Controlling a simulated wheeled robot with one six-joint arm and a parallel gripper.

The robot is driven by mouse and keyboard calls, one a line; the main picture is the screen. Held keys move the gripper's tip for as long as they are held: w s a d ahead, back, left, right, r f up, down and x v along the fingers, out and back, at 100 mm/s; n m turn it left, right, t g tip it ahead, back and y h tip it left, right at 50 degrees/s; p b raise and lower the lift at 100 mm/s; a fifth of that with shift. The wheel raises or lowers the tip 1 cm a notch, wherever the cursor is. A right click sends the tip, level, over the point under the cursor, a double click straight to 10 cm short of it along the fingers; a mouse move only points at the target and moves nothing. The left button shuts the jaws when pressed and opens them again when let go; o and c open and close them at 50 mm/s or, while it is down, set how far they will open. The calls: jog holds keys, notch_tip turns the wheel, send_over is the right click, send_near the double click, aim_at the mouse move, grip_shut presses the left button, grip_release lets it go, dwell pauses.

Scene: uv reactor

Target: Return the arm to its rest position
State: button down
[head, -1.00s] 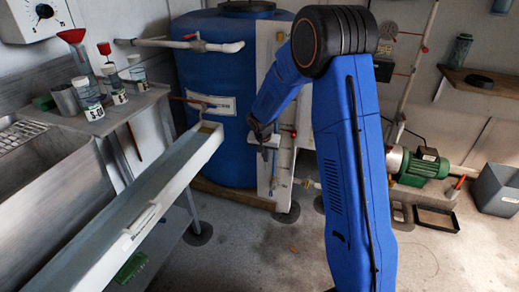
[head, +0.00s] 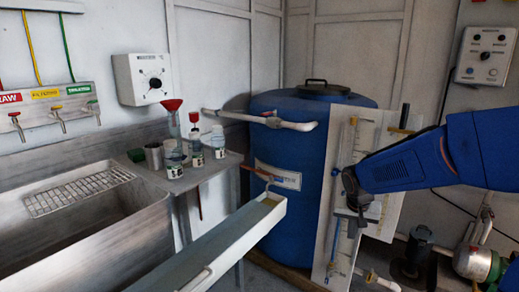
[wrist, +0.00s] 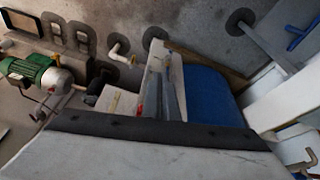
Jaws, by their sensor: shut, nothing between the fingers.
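My blue arm enters the head view from the right edge, with its forearm reaching left. My dark gripper (head: 354,208) hangs at its end in front of the white panel (head: 341,262) with gauge tubes. It is shut and empty. In the head view I cannot tell how far it is from the panel. In the wrist view the grey fingers (wrist: 169,88) are close together, with nothing seen between them.
A blue tank (head: 300,145) stands behind the panel. A long white trough (head: 215,250) runs towards the front, left of the gripper. A sink (head: 85,225), a shelf with bottles (head: 195,155) and taps (head: 55,120) are at left. A green motor (head: 475,264) is low at right.

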jog(key=s+r+n, duration=0.2)
jog(key=s+r, duration=0.1)
jog(key=s, duration=1.2)
jog(key=s+a+r+n+t+y, duration=0.1)
jog(key=s+r+n, duration=0.1)
jog(key=s, duration=1.3)
jog(key=shift+a+r+y, duration=0.25)
jog(key=shift+r+y, duration=0.05)
jog(key=shift+r, duration=0.4)
